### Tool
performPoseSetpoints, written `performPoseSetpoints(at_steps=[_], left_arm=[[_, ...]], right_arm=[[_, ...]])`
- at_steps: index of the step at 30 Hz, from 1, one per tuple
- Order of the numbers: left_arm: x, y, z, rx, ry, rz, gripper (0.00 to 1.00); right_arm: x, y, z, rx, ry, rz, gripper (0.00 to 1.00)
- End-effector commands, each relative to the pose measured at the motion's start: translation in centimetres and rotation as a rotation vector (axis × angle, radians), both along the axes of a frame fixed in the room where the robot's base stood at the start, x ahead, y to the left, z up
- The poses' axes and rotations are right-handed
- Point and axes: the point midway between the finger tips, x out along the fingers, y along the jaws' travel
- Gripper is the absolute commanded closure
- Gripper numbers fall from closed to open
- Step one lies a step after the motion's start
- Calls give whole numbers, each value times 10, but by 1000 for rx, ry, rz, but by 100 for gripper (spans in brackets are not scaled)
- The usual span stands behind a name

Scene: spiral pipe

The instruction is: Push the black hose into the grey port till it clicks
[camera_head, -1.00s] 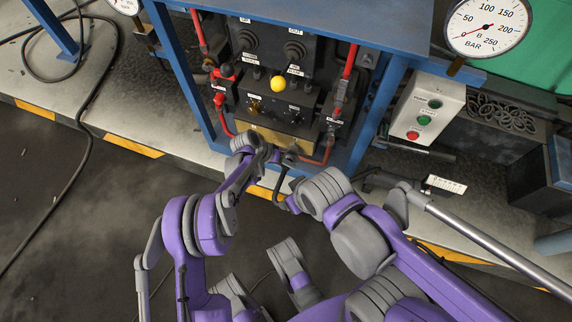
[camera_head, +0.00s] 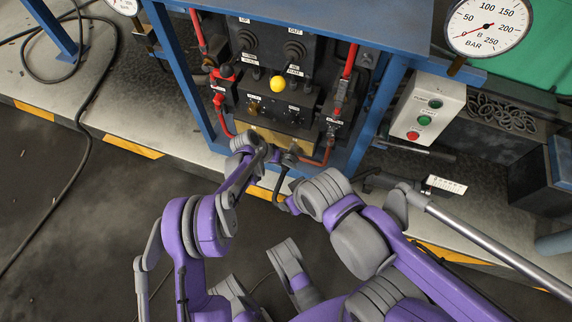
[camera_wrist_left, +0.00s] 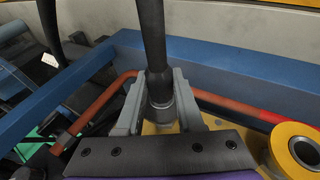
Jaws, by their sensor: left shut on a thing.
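My left gripper (camera_head: 275,155) is at the lower front of the blue-framed valve panel. In the left wrist view, its two grey fingers (camera_wrist_left: 160,103) are shut on the black hose (camera_wrist_left: 153,40), around its metal-collared end. The hose runs up and out of that view. In the head view the hose (camera_head: 279,187) hangs in a curve from the left gripper toward my right gripper (camera_head: 287,204). The right gripper's fingers are too small and hidden to read. I cannot make out the grey port; the hose's tip and what lies beyond it are hidden.
A yellow ring fitting (camera_wrist_left: 297,148) is close by at right in the wrist view. A blue frame beam (camera_wrist_left: 225,75) and a red pipe (camera_wrist_left: 235,106) cross near the gripper. A white button box (camera_head: 428,108) stands right of the panel.

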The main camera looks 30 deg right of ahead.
Motion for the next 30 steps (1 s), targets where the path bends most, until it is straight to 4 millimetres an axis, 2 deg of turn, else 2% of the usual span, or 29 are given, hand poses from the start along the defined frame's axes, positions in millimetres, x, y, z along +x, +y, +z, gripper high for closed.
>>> performPoseSetpoints(at_steps=[28, 29, 30], left_arm=[[1, -6, 1, -7, -3, 1, 100], [1, -6, 1, -7, -3, 1, 59], [1, -5, 1, -7, -2, 1, 51]], right_arm=[[0, 0, -2, 0, 0, 0, 32], [0, 0, -2, 0, 0, 0, 32], [0, 0, -2, 0, 0, 0, 32]])
